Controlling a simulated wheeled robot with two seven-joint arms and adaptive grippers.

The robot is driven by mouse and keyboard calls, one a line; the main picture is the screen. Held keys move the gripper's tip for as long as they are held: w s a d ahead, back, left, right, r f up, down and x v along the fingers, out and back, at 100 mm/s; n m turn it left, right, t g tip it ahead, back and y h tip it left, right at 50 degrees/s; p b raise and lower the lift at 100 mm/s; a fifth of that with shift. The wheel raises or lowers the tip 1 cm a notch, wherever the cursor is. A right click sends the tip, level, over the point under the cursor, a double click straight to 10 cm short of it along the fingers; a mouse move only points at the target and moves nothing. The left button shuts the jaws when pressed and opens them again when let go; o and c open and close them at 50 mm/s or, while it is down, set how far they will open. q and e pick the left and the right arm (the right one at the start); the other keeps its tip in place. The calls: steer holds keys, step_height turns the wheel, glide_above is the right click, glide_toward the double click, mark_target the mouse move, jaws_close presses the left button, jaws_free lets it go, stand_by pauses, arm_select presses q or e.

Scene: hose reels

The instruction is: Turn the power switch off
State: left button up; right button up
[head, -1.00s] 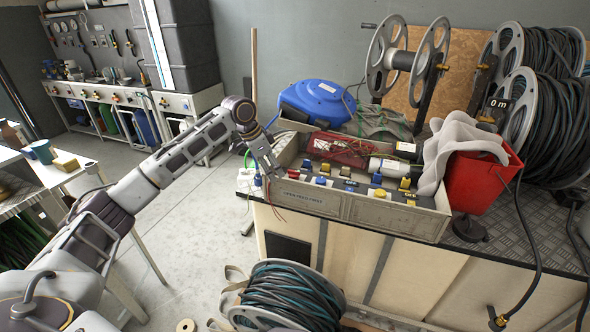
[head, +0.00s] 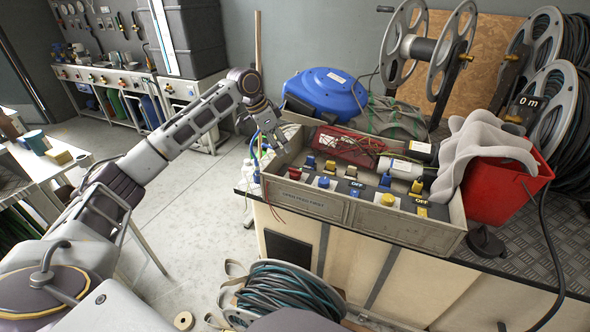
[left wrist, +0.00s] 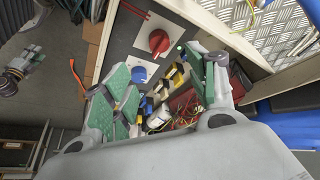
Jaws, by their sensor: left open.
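A grey open box (head: 300,200) on the workbench holds a panel of switches. It has a red knob (head: 294,172), a blue knob (head: 324,182), a yellow knob (head: 388,199) and several yellow and blue levers (head: 351,171). Some plates read "OFF". I cannot tell which one is the power switch. My left gripper (head: 274,141) is over the box's left end, empty. In the left wrist view its green-padded fingers (left wrist: 160,60) are open, with the red knob (left wrist: 158,41) and blue knob (left wrist: 139,74) beyond and between them. My right gripper is not in view.
Red and white parts with loose wires (head: 345,148) lie in the box's back. A blue hose reel (head: 325,92) stands behind, and a red bucket (head: 508,190) with grey cloth (head: 483,150) at the right. A coiled hose reel (head: 285,292) sits on the floor in front.

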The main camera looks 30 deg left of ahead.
mark_target(294, 170)
arm_select(q)
steer(key=b+x, duration=0.2)
steer(key=x, duration=1)
steer(key=shift+s+b, duration=0.1)
steer(key=shift+b, duration=0.3)
steer(key=shift+x, duration=0.8)
steer(key=shift+f, duration=0.15)
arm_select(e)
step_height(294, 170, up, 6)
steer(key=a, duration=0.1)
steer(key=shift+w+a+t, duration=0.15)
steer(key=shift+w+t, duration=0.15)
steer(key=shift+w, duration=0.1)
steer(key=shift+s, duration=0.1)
arm_select(q)
steer(key=c, duration=1)
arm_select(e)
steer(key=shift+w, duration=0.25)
